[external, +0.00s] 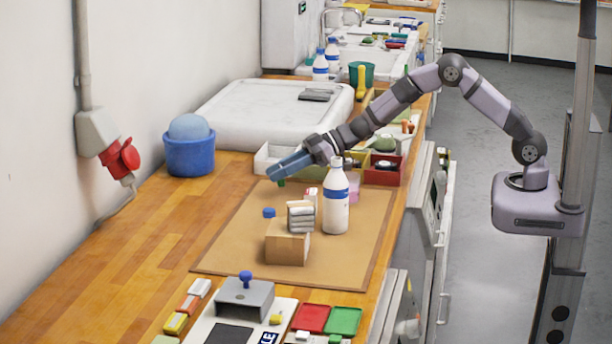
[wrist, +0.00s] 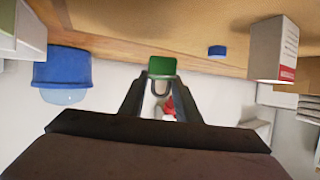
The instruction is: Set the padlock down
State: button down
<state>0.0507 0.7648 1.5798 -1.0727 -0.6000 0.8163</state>
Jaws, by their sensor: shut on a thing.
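The padlock has a green body and a grey shackle. It shows in the wrist view (wrist: 162,66) between the fingertips, and as a small green patch just under the finger ends in the external view (external: 281,183). My gripper (external: 273,172) is shut on it, and the fingers also show in the wrist view (wrist: 162,84). It hangs over the far part of the brown mat (external: 235,243), near the white open tray (external: 268,157). I cannot tell the exact gap beneath the padlock.
A cardboard box (external: 288,248) with a pale stack on top and a small blue item (external: 269,213) are nearer. A blue tub (external: 189,155) stands left. The mat's left part is clear.

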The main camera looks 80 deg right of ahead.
aim_at(280, 182)
jog(key=shift+f, duration=1.7)
jog(key=shift+f, duration=0.1)
jog(key=c, duration=1.3)
grip_release()
jog(key=shift+f, duration=0.1)
jog(key=shift+r, duration=0.2)
jog(key=b+v, duration=0.2)
jog(key=v, duration=1)
jog(key=shift+f, duration=0.1)
